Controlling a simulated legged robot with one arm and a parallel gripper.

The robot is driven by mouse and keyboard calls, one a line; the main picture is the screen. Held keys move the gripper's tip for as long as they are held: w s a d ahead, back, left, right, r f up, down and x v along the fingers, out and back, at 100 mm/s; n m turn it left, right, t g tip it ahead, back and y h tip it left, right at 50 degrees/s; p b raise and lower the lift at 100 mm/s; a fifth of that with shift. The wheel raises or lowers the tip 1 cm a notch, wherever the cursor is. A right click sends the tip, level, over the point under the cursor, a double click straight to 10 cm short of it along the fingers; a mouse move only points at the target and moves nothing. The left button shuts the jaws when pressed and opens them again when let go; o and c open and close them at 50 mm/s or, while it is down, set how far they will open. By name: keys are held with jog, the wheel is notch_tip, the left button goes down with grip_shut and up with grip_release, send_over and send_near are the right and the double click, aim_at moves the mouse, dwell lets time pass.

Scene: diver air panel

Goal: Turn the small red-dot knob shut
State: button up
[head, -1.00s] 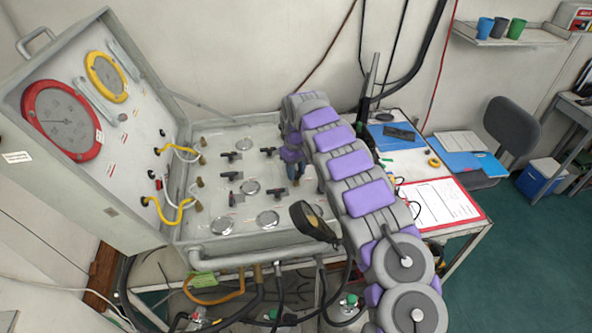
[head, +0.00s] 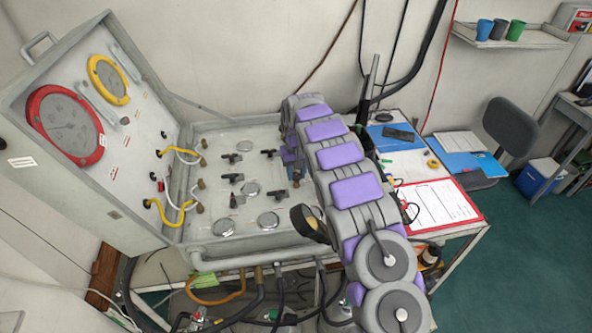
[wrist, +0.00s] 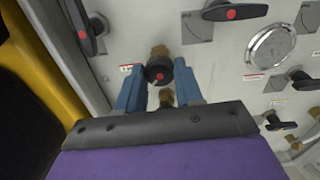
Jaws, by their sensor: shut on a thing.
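The small round black knob with a red dot (wrist: 159,74) sits on a brass fitting on the light grey panel. In the wrist view, the blue fingers of my gripper (wrist: 160,88) stand on either side of this knob, shut on it. In the head view, my gripper (head: 292,160) is down at the right part of the panel, and my arm hides most of that side, so the knob cannot be made out there.
Black red-dot lever handles lie close by at the left (wrist: 83,30) and the top (wrist: 232,11) of the wrist view. A round gauge (wrist: 270,46) is to the right. The open lid (head: 90,130) with large gauges stands at the left. A clipboard (head: 445,207) lies right of my arm.

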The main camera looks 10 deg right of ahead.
aim_at(296, 174)
jog(key=m+p, duration=0.1)
jog(key=m, duration=0.3)
jog(key=shift+m, duration=0.3)
jog(key=shift+m+p, duration=0.45)
jog(key=shift+m, duration=2.05)
jog(key=o, duration=1)
jog(key=shift+a+r+p, duration=0.1)
jog(key=shift+r+p, duration=0.25)
jog(key=shift+r, duration=8.3)
